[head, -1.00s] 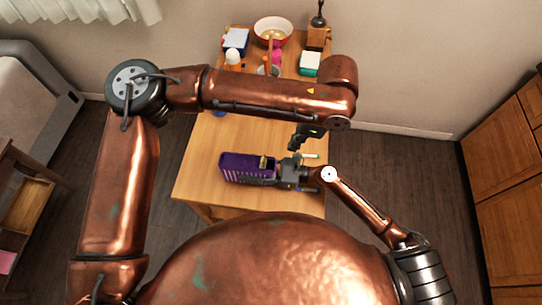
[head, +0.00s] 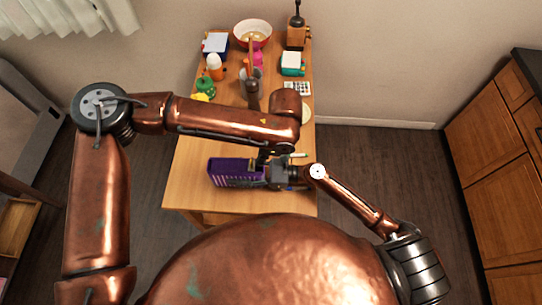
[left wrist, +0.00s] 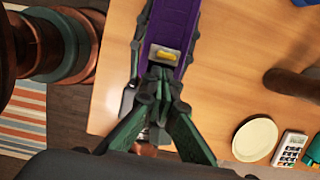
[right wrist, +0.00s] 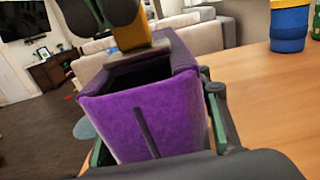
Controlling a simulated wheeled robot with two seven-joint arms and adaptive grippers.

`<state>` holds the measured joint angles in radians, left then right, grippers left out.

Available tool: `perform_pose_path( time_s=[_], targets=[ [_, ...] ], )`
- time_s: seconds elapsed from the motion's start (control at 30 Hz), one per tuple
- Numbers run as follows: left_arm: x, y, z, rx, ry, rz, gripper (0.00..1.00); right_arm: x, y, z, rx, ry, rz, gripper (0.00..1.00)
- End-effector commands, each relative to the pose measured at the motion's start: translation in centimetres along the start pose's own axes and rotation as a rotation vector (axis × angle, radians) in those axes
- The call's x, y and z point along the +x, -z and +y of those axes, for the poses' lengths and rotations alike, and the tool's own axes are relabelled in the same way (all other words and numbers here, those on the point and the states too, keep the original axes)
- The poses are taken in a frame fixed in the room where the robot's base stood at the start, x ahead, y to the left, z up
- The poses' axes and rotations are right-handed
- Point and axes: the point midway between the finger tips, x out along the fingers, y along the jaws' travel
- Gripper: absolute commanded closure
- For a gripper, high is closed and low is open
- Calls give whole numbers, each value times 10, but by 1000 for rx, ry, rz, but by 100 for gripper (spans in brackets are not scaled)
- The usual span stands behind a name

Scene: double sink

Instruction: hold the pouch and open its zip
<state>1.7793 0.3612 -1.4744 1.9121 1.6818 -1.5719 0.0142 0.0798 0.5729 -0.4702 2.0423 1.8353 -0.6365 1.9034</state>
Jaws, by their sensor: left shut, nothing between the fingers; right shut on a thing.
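The purple pouch (head: 228,172) stands near the table's front edge. My right gripper (head: 279,175) is shut on its right end, and the right wrist view shows a finger on each side of the pouch (right wrist: 155,110). A dark recess shows along the pouch's top there. A yellow zip pull (left wrist: 168,55) sits on the pouch's top in the left wrist view; a yellow piece (right wrist: 130,36) also shows above it in the right wrist view. My left gripper (left wrist: 160,74) is shut and empty, its tips close beside the pull. I cannot tell whether they touch it.
The wooden table (head: 190,140) is clear left of the pouch. A calculator (left wrist: 291,147) and a pale round disc (left wrist: 255,140) lie on its right side. Farther back stand a red-rimmed bowl (head: 252,36), a grinder (head: 297,32) and several small items.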

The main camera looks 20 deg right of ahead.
Motion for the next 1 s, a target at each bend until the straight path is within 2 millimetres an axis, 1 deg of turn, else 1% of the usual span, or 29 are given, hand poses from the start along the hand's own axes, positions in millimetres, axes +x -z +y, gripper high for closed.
perform_pose_path(
  time_s=[0.13,0.47,0.57,0.67,0.8,0.9,1.0],
  targets=[
    [1,-6,0,0,0,1,100,0,0,0,0,0,0,83],
    [2,-8,0,0,0,1,100,0,0,0,0,0,0,83],
    [4,-16,0,0,-1,1,100,0,0,0,0,0,0,83],
    [9,-37,-1,-3,-2,1,100,0,0,0,0,0,0,83],
    [19,-76,0,-5,-2,1,100,0,0,0,0,0,0,83],
    [25,-101,0,-4,-2,1,100,0,0,0,0,0,0,83],
    [30,-120,0,-3,-2,2,100,0,0,0,0,0,1,83]
  ],
)
